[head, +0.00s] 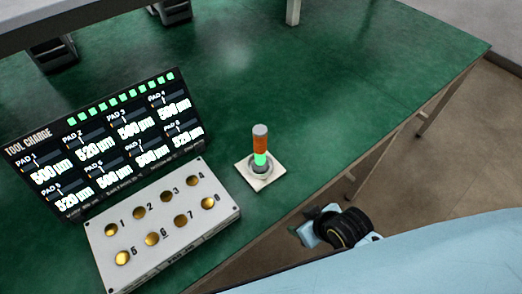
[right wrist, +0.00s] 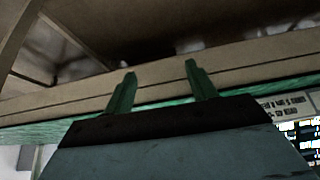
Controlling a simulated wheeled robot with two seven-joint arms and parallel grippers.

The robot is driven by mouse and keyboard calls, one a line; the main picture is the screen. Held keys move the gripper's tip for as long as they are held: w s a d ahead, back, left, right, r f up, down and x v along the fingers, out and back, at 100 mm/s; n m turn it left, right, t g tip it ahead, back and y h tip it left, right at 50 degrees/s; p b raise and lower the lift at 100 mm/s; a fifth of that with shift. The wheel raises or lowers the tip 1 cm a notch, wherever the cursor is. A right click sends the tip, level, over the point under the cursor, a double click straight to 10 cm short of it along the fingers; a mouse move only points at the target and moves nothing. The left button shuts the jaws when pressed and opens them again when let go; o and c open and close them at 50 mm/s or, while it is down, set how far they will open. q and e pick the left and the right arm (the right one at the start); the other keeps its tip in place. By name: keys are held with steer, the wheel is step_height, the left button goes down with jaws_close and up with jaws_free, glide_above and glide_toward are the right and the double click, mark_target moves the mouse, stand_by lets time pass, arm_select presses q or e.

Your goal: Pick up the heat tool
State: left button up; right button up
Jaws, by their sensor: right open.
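I cannot make out a heat tool in either view. My right gripper (head: 312,226) is low at the front edge of the green table, right of the signal light, and seems to be outside the table top. In the right wrist view, its two green fingers (right wrist: 160,72) stand wide apart with nothing between them. The table's edge (right wrist: 245,62) lies beyond the fingertips. My left gripper is not in view.
Dark objects (head: 52,52) stand under the back shelf. The table's right side is clear.

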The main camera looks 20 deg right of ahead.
mark_target(264, 142)
steer(key=shift+n+t+y, duration=0.5)
steer(key=shift+t+y, duration=0.1)
steer(key=r, duration=0.1)
steer(key=w+a+r, duration=0.1)
steer(key=r, duration=0.1)
steer(key=a+r, duration=0.1)
steer(key=r, duration=0.1)
steer(key=shift+w+r, duration=0.25)
steer(key=shift+w, duration=0.05)
steer(key=w+a+r+t+y, duration=0.1)
steer(key=w+r+n+t+y, duration=0.1)
steer(key=w+r+y, duration=0.1)
steer(key=w+a+r+n+t+y, duration=0.1)
steer(key=t, duration=0.1)
steer(key=shift+w+a+r+p, duration=0.3)
steer(key=shift+r+p, duration=0.05)
steer(key=shift+p, duration=0.05)
steer(key=w+d+r+t+y, duration=0.2)
steer(key=d+r+t, duration=0.15)
steer(key=r, duration=0.25)
steer(key=shift+t, duration=0.45)
steer(key=x, duration=0.8)
steer(key=shift+f, duration=0.15)
steer(key=shift+d+x, duration=0.15)
steer(key=shift+x, duration=1.2)
steer(key=shift+d+x, duration=0.1)
steer(key=shift+x, duration=1.2)
steer(key=shift+w+f, duration=0.1)
steer(key=shift+w, duration=0.05)
jaws_close()
